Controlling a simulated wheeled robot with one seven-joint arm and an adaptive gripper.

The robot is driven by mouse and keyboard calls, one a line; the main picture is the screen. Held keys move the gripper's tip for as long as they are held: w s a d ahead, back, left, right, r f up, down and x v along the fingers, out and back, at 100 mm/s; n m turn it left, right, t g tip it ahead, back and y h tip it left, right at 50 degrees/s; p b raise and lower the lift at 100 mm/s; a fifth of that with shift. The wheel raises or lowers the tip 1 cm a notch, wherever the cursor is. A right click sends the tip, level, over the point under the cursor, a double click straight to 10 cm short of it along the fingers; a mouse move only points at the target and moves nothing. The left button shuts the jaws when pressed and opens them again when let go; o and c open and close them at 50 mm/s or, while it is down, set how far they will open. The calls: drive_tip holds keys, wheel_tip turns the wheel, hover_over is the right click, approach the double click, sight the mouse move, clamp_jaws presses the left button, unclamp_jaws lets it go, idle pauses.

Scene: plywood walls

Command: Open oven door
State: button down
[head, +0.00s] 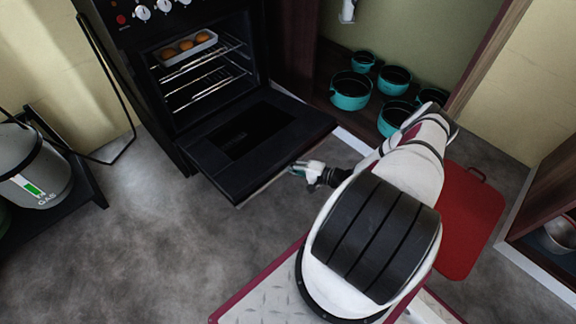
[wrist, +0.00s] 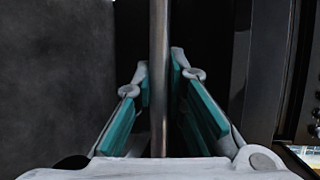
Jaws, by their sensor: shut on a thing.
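The black oven (head: 185,60) stands at the back left. Its door (head: 255,140) is swung down to about level, and the lit inside with wire racks shows. The metal handle (head: 262,189) runs along the door's outer edge. My gripper (head: 298,168) is at the right part of that edge, shut on the handle. In the wrist view the handle bar (wrist: 158,35) passes between the teal pads of my gripper (wrist: 160,75). The exact contact is partly hidden by the fingers.
A white tray with brown round items (head: 187,47) sits on the upper rack. Teal pots (head: 350,90) stand in an open cupboard right of the oven. A gas cylinder (head: 35,170) is at the left. A red board (head: 468,220) lies at the right. Grey floor is clear left of the door.

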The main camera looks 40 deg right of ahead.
drive_tip(key=shift+w+r+p, duration=0.15)
drive_tip(key=shift+r+p, duration=0.7)
drive_tip(key=shift+r, duration=0.3)
drive_tip(key=c, duration=1.6)
unclamp_jaws()
drive_tip(key=shift+f, duration=0.1)
